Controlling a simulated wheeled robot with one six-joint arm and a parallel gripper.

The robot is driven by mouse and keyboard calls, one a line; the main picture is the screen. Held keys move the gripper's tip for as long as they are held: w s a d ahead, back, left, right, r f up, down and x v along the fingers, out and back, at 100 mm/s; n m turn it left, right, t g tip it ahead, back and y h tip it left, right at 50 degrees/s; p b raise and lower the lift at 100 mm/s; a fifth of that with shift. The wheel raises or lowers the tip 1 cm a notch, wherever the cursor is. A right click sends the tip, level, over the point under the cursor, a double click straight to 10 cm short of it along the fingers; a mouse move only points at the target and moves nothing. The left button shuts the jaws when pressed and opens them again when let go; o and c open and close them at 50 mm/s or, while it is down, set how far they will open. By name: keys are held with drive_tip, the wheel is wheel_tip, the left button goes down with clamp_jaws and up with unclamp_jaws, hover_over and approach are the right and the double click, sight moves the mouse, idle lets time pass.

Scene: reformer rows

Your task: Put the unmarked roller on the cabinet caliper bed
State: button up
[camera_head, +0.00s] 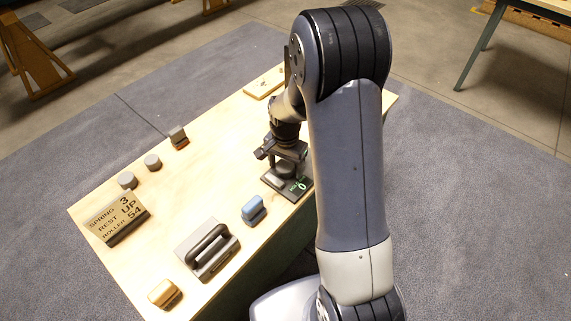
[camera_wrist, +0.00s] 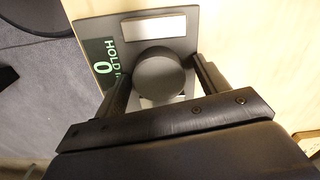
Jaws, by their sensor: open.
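My gripper (camera_head: 284,158) is low over a dark plate (camera_head: 300,191) with a green display, which I take for the caliper bed. In the wrist view the display on this plate (camera_wrist: 188,27) reads HOLD and 0. The open jaws (camera_wrist: 161,72) stand on either side of a dark grey round piece (camera_wrist: 160,78), seen from above over the plate. I cannot tell whether it is the unmarked roller, or whether the fingers touch it. Two grey cylinders, one (camera_head: 127,181) nearer and one (camera_head: 152,162) farther, stand on the table; no marks can be read.
The table's middle is clear.

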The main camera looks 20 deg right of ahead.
sight(286, 165)
wheel_tip(286, 165, up, 12)
drive_tip(key=p, duration=0.2)
drive_tip(key=shift+r, duration=0.15)
